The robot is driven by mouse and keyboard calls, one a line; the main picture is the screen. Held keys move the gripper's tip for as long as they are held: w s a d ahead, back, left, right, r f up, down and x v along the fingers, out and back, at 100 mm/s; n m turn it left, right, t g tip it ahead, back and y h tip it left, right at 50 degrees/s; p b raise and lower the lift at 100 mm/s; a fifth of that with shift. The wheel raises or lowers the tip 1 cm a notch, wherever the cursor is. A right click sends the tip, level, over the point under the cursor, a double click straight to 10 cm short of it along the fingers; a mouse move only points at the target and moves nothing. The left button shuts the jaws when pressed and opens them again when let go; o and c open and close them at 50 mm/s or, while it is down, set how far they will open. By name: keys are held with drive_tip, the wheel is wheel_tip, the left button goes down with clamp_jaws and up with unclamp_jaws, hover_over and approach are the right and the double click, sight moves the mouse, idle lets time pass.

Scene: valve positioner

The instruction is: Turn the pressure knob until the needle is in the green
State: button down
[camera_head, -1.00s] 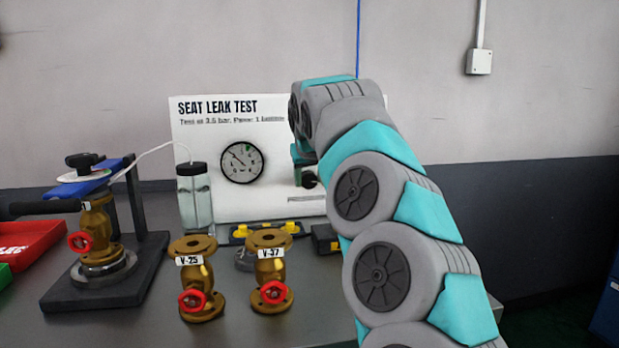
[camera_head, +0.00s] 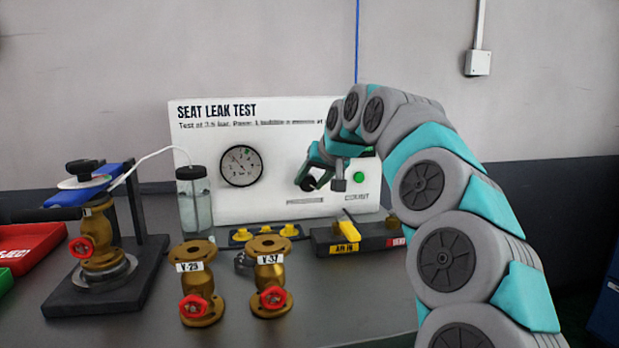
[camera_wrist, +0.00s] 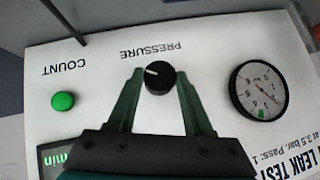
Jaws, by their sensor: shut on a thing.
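The black pressure knob (camera_wrist: 160,78), with a white pointer mark, sits on the white test panel (camera_wrist: 205,55) under the upside-down word PRESSURE in the wrist view. My gripper (camera_wrist: 158,84) is shut on the knob, one finger on each side. In the head view my gripper (camera_head: 312,180) is at the panel, and the dark knob (camera_head: 307,184) is partly covered by it. The round gauge (camera_wrist: 258,91) has a white face and a thin needle; it also shows in the head view (camera_head: 241,166).
A green COUNT button (camera_wrist: 63,101) is beside the knob. A water bottle (camera_head: 195,200) stands left of the gauge. Two brass valves (camera_head: 197,285) (camera_head: 270,280), a clamped valve (camera_head: 100,240) and a yellow-handled air valve (camera_head: 348,232) are on the bench.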

drive_tip(key=y, duration=0.1)
drive_tip(key=m+y, duration=0.1)
drive_tip(key=y, duration=0.1)
drive_tip(key=m+y+p, duration=0.1)
drive_tip(key=shift+w+d+f, duration=0.1)
drive_tip(key=shift+d+f, duration=0.05)
drive_tip(key=shift+d, duration=0.15)
drive_tip(key=shift+d+f+m+y, duration=0.1)
drive_tip(key=shift+f+m+y, duration=0.05)
drive_tip(key=shift+m+y, duration=0.5)
drive_tip(key=shift+f+m+y, duration=0.1)
drive_tip(key=shift+m+y, duration=0.35)
drive_tip(key=shift+y, duration=0.4)
drive_tip(key=shift+c, duration=1.5)
unclamp_jaws()
drive_tip(key=b+v, duration=0.1)
drive_tip(key=v, duration=0.6)
drive_tip(key=shift+d, duration=0.4)
drive_tip(key=shift+r, duration=0.1)
